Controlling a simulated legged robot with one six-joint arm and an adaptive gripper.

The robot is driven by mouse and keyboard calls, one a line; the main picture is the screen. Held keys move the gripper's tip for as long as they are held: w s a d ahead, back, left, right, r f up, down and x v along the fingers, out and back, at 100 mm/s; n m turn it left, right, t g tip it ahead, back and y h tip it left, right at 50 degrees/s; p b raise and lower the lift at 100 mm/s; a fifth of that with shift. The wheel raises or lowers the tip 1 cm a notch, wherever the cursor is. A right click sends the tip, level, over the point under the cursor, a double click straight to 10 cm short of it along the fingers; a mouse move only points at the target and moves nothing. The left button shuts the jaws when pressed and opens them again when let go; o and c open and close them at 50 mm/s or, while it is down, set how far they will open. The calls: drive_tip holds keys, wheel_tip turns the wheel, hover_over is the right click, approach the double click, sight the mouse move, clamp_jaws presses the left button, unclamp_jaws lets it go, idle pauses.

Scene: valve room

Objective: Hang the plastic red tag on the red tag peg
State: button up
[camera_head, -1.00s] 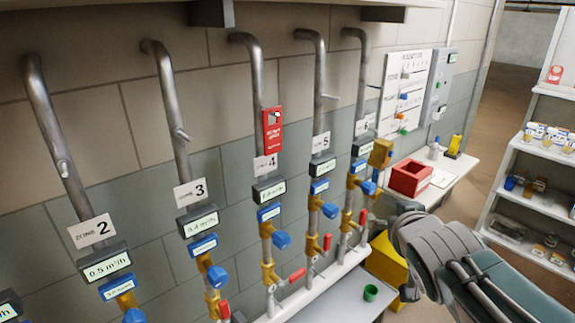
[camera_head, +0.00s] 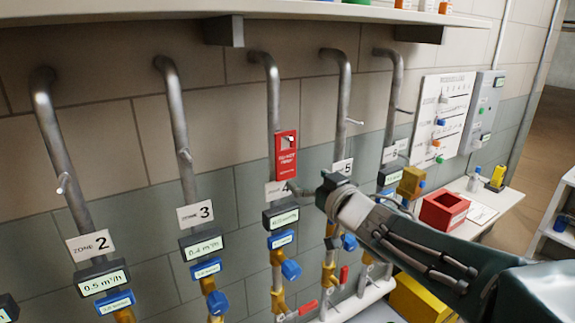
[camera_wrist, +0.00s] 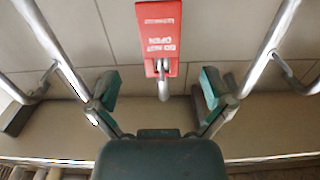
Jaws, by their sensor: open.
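The red tag (camera_head: 286,158), a flat plate with white lettering, hangs on the upright pipe of zone 4, just above the zone 4 sign. In the wrist view the tag (camera_wrist: 160,35) appears upside down, with a metal peg (camera_wrist: 163,82) at its hole end. My gripper (camera_head: 296,188) is close to the tag's lower end. In the wrist view my gripper (camera_wrist: 160,88) is open, its two green-padded fingers apart on either side of the peg's line, with nothing between the pads. I cannot tell which peg is the red tag peg.
Similar pegs stick out of neighbouring pipes, such as zone 3 (camera_head: 184,155) and zone 5 (camera_head: 354,121). A white board (camera_head: 455,90) with several coloured pieces hangs at the right. A red bin (camera_head: 443,210) stands on a bench. A shelf (camera_head: 330,10) overhangs the pipes.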

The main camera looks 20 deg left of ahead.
sight(287, 159)
drive_tip(key=shift+x, duration=4.45)
drive_tip(key=c, duration=1.1)
drive_tip(key=shift+c, duration=0.2)
drive_tip(key=shift+r, duration=0.65)
drive_tip(key=v, duration=0.7)
drive_tip(key=shift+s+d, duration=0.15)
drive_tip(key=shift+d, duration=0.05)
